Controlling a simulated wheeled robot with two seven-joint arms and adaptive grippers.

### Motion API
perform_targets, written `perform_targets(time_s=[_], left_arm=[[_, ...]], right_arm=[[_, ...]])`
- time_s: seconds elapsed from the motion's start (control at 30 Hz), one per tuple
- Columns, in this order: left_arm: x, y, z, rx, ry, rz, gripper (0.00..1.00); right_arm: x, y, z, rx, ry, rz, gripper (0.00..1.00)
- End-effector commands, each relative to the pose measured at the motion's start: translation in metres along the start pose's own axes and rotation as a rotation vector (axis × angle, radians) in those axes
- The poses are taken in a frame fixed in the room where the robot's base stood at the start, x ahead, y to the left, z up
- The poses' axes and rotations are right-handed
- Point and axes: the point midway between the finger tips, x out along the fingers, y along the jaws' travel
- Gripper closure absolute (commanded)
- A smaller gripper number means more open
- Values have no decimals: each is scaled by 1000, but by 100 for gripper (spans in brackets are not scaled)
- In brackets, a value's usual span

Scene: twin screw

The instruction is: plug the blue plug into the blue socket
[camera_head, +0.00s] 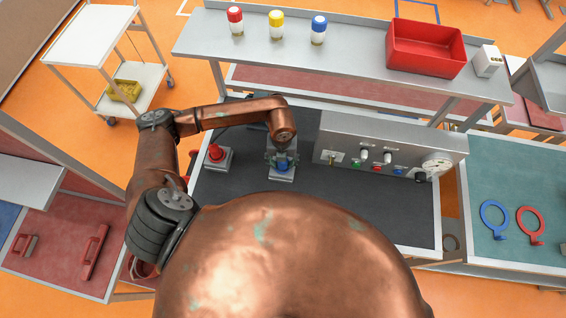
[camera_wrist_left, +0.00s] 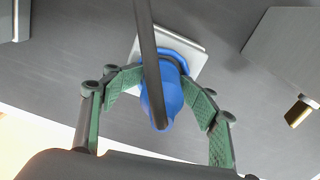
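The blue plug (camera_wrist_left: 163,95) shows in the middle of the left wrist view, with a dark cable running across it toward the camera. It stands over a pale square plate (camera_wrist_left: 190,48); a wider blue ring shows where they meet. I cannot tell whether this ring is the blue socket or how deep the plug sits. My left gripper (camera_wrist_left: 165,78) has its green pads on both sides of the plug, apparently touching it. In the head view the left gripper (camera_head: 283,158) is above a grey block (camera_head: 281,177) on the dark mat. My right gripper is not in view.
A red button box (camera_head: 217,158) stands left of the left gripper. A grey control panel (camera_head: 390,142) with knobs and a gauge stands to the right. A shelf (camera_head: 350,42) with a red bin (camera_head: 425,48) is behind. The mat (camera_head: 370,212) is clear in front of the panel.

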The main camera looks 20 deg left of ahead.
Motion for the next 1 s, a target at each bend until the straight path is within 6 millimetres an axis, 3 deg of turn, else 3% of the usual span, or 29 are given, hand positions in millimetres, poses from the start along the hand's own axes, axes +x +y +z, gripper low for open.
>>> perform_targets(time_s=[0.4, 0.6, 1.0], left_arm=[[-78, -2, 2, 1, -6, -4, 50], [-108, -2, 1, 1, -4, -4, 50], [-118, -1, 1, 0, -2, -4, 50]], right_arm=[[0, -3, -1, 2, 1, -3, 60], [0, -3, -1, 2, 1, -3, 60], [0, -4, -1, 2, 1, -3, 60]])
